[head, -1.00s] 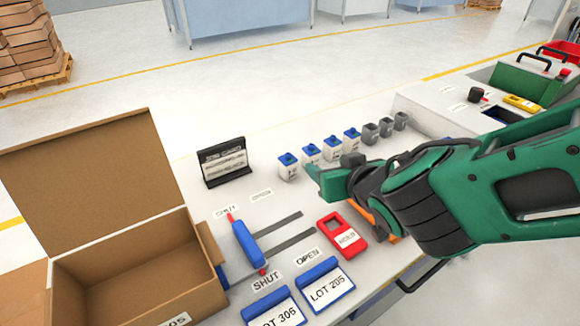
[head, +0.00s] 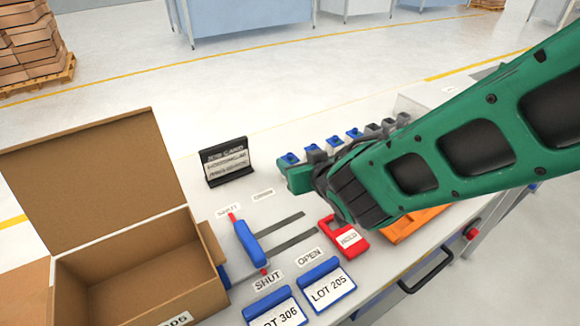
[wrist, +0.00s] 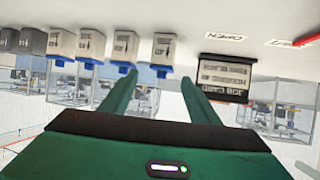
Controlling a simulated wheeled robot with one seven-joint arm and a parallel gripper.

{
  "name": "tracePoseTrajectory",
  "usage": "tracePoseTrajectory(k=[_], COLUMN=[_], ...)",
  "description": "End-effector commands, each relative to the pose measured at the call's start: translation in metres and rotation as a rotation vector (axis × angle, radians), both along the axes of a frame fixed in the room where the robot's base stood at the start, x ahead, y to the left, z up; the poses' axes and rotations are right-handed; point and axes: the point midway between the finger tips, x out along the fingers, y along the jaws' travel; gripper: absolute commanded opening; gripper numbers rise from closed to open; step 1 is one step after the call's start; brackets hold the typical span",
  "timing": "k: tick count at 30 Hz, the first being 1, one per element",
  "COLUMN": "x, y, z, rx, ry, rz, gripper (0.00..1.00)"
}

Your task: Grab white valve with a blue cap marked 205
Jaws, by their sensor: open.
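Several white valves with blue caps stand in a row at the back of the bench. In the head view the leftmost valve (head: 289,158) is just behind my gripper (head: 298,168). In the wrist view, which is upside down, the same end valve (wrist: 165,50) is ahead of and between the open fingers of my gripper (wrist: 158,80), apart from them. Three more blue-capped valves (wrist: 124,46) continue to the left there. The markings on them are too small to read, so I cannot tell which is 205. My gripper is empty.
Grey-capped valves (head: 388,125) continue the row. A black job card stand (head: 226,162) is left of it. An open cardboard box (head: 130,262), a blue-handled lever (head: 246,242), a red device (head: 340,234) and blue lot trays (head: 326,286) are nearer me.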

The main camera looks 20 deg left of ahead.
Motion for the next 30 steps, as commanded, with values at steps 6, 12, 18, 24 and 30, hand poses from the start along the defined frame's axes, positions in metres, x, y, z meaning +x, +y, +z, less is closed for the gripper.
tracePoseTrajectory(k=[6,12,18,24,30], x=[0.018,0.022,0.022,0.022,0.022], y=[0.015,0.018,0.018,0.018,0.018], z=[-0.011,-0.014,-0.013,-0.013,-0.013], rx=[-0.002,-0.001,0.0,-0.001,-0.001], ry=[0.0,0.0,0.0,0.001,0.001], rz=[0.0,0.0,0.0,0.0,0.0], gripper=[0.56,0.56,0.41,0.07,0.07])
